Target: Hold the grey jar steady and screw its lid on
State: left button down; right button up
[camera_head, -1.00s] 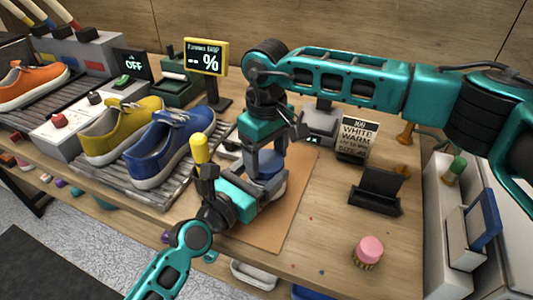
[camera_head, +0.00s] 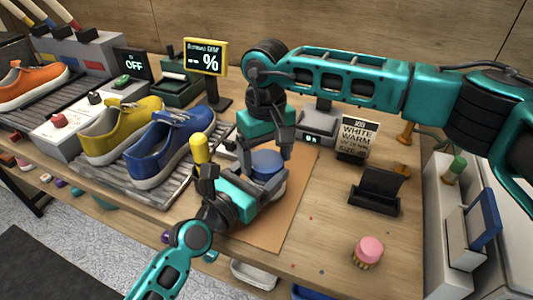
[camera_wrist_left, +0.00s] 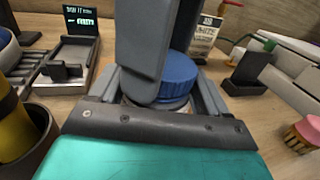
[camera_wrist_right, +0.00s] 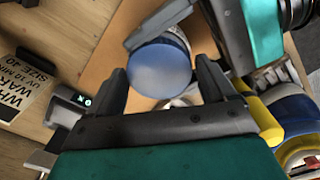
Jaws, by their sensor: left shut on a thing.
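The jar (camera_head: 279,189) stands on the brown mat, mostly hidden by my left gripper. Its blue lid (camera_head: 267,163) sits on top and looks about level in the left wrist view (camera_wrist_left: 178,74); I cannot tell how tightly it is threaded. My left gripper (camera_head: 264,187) is shut around the jar's body, below the lid. My right gripper (camera_wrist_right: 163,88) is open, with the lid showing between and beyond its fingers in the right wrist view. In the left wrist view, a dark finger of my right gripper hangs in front of part of the lid.
A brown mat (camera_head: 285,215) lies under the jar. Blue and yellow sneakers (camera_head: 170,148) stand on a rack to the left. A yellow-topped bottle (camera_head: 199,148) is close to my left gripper. A black stand (camera_head: 375,194) and pink brush (camera_head: 368,251) are to the right.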

pick_arm(q)
jog(key=shift+s+f, duration=0.1)
jog(key=shift+f, duration=0.3)
pick_arm(e)
jog(key=shift+o, duration=1.1)
jog(key=shift+r, duration=0.1)
jog(key=shift+r, duration=2.15)
jog(key=shift+o, duration=0.2)
jog(key=shift+r, duration=0.1)
notch_tip(320, 180, up, 12)
pick_arm(q)
jog(key=shift+c, duration=1.4)
grip_release()
jog(key=shift+o, duration=1.4)
jog(key=shift+r, duration=0.2)
